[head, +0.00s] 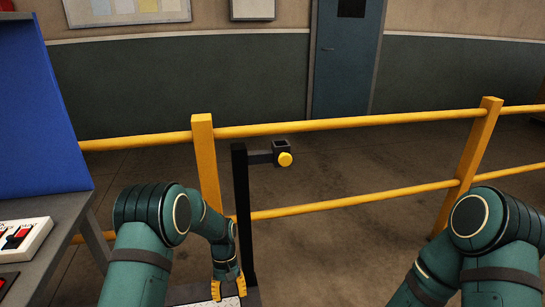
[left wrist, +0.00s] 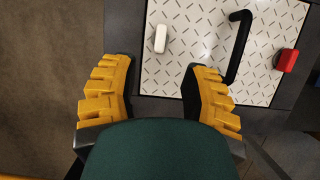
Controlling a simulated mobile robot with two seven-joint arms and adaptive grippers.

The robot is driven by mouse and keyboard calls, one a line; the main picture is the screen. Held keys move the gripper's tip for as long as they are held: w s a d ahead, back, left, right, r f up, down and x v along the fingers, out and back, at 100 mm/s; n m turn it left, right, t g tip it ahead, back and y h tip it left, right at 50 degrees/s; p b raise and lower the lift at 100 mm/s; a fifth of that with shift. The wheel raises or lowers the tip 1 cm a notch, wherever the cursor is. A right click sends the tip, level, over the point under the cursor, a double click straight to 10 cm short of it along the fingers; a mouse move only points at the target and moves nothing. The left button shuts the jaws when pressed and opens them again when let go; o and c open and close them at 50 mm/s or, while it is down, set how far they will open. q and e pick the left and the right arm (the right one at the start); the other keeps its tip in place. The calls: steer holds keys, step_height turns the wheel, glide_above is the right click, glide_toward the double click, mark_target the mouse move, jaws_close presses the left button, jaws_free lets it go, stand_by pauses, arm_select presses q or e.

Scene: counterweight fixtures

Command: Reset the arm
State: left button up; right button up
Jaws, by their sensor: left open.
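A black post (head: 243,215) stands beyond my left gripper. A short dark horizontal arm (head: 260,157) reaches right from its top, with a square open-topped dark box (head: 281,146) and a round yellow knob (head: 285,160) at its end. My left gripper (head: 228,292) points down near the post's foot, well below the knob; its yellow fingers are spread and empty. In the left wrist view, the open gripper (left wrist: 157,66) is over the near edge of a white patterned plate (left wrist: 200,50) with a black bar handle (left wrist: 240,45). My right gripper is out of view.
On the plate are a white block (left wrist: 160,38) and, at its right edge, a red block (left wrist: 287,60). A yellow railing (head: 350,122) runs behind the post. At left, a grey table (head: 60,235) bears a switch box (head: 25,238) beside a blue panel (head: 45,120).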

arm_select(q)
steer(key=s+f, duration=0.2)
steer(key=s, duration=0.1)
steer(key=s+d+f+t+h, duration=0.1)
steer(key=s, duration=0.1)
steer(key=s+d+f+t, duration=0.1)
steer(key=s+f, duration=0.1)
steer(key=s, duration=0.1)
steer(key=shift+s+d+f+m+h, duration=0.15)
steer(key=shift+s+f+m+h, duration=0.15)
steer(key=shift+m, duration=0.1)
steer(key=s+d+t, duration=0.1)
steer(key=s, duration=0.2)
steer(key=s+d+t, duration=0.1)
steer(key=s, duration=0.2)
steer(key=s+d+r+t+h, duration=0.1)
steer(key=s, duration=0.2)
steer(key=shift+s+r+m+t, duration=0.1)
steer(key=shift+s+m+t, duration=0.2)
steer(key=shift+s+r, duration=0.2)
steer(key=shift+s, duration=0.15)
